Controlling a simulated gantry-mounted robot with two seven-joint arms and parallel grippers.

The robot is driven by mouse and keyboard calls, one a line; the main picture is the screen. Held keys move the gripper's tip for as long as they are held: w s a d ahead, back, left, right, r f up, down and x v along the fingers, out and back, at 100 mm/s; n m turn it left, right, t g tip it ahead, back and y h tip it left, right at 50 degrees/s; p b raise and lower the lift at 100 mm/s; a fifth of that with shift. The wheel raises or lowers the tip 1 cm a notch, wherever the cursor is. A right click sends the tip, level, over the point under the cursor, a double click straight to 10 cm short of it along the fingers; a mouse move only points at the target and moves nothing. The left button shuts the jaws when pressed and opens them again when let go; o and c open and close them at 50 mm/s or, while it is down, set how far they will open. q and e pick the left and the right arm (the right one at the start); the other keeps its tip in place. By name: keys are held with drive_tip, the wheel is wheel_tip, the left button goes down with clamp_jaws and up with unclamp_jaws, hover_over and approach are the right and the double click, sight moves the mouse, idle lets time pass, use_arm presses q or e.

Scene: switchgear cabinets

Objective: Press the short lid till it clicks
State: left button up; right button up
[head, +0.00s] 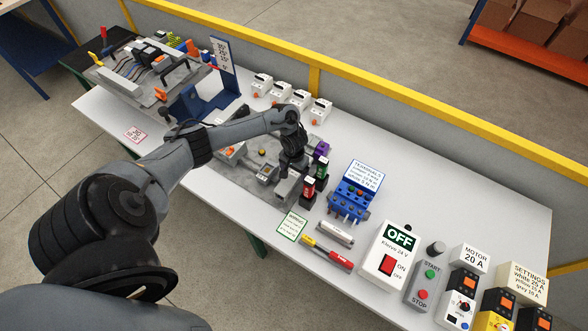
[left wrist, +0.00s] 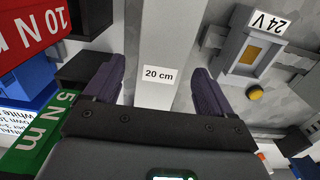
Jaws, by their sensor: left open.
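The short lid is a light grey strip with a white "20 cm" label (left wrist: 158,74) in the left wrist view. It runs up the picture between the two fingers. My left gripper (left wrist: 156,88) is open, one finger on each side of the strip; I cannot tell whether they touch it. In the head view my left gripper (head: 292,168) points down over the grey panel, just above a grey block (head: 287,187) that seems to be this lid or its duct. I cannot tell whether the lid is fully seated. My right gripper is out of view.
Red "10 N m" (head: 322,168) and green "5 N m" (head: 308,187) holders stand close beside the gripper. A "24 V" device (left wrist: 247,50) sits on its other side. The blue terminal rack (head: 350,198) and OFF box (head: 385,255) stand to the right.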

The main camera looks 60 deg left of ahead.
use_arm(q)
drive_tip(key=c, duration=1.1)
drive_tip(key=o, duration=0.3)
drive_tip(key=c, duration=0.5)
drive_tip(key=shift+o, duration=0.2)
drive_tip(key=shift+f, duration=0.35)
drive_tip(key=o, duration=1.2)
drive_tip(key=shift+o, duration=0.2)
